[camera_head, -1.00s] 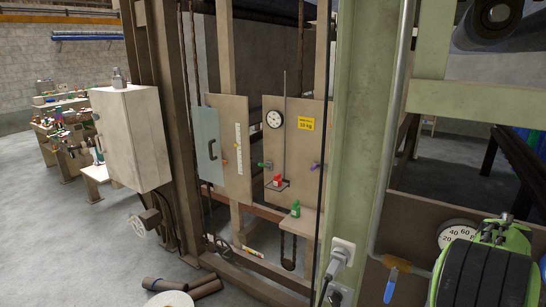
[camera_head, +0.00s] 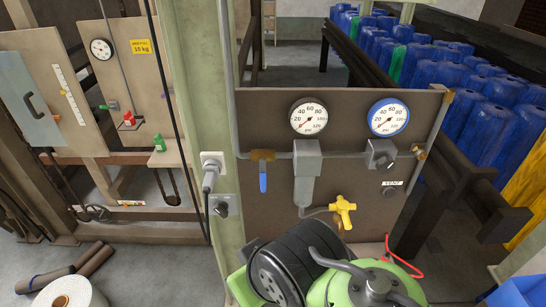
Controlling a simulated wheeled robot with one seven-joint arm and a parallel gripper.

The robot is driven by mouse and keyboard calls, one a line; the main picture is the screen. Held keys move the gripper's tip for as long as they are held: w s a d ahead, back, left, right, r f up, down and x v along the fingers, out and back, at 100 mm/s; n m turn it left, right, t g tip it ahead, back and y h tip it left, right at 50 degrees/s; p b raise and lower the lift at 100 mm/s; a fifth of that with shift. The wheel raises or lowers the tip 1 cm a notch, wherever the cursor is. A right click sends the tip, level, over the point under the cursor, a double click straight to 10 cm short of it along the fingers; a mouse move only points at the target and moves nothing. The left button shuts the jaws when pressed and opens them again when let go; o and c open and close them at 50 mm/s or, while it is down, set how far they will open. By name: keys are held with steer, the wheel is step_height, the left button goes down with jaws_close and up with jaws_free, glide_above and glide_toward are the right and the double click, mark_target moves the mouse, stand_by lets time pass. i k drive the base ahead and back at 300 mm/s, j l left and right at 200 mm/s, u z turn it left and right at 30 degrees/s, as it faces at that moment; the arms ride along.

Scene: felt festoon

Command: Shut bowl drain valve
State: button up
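On the brown panel (camera_head: 365,195), a grey filter body with a bowl (camera_head: 305,180) hangs from a horizontal pipe. A short curved pipe leaves its lower end to the right and meets a yellow valve (camera_head: 343,209). I take this as the bowl drain valve; I see no label naming it. Its handle looks angled, and I cannot tell whether it is open or shut. A separate valve with a blue lever (camera_head: 263,180) sits to the left on the pipe, its lever pointing down. My gripper is not in view.
A green and black machine (camera_head: 340,275) stands low in front of the panel, with a red hose (camera_head: 405,258). Two gauges (camera_head: 308,117) (camera_head: 389,117) and a VENT label (camera_head: 391,183) are on the panel. A green post (camera_head: 210,120) with sockets is left.

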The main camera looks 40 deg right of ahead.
mark_target(342, 207)
steer(key=z, duration=1.25)
steer(key=l, duration=0.1)
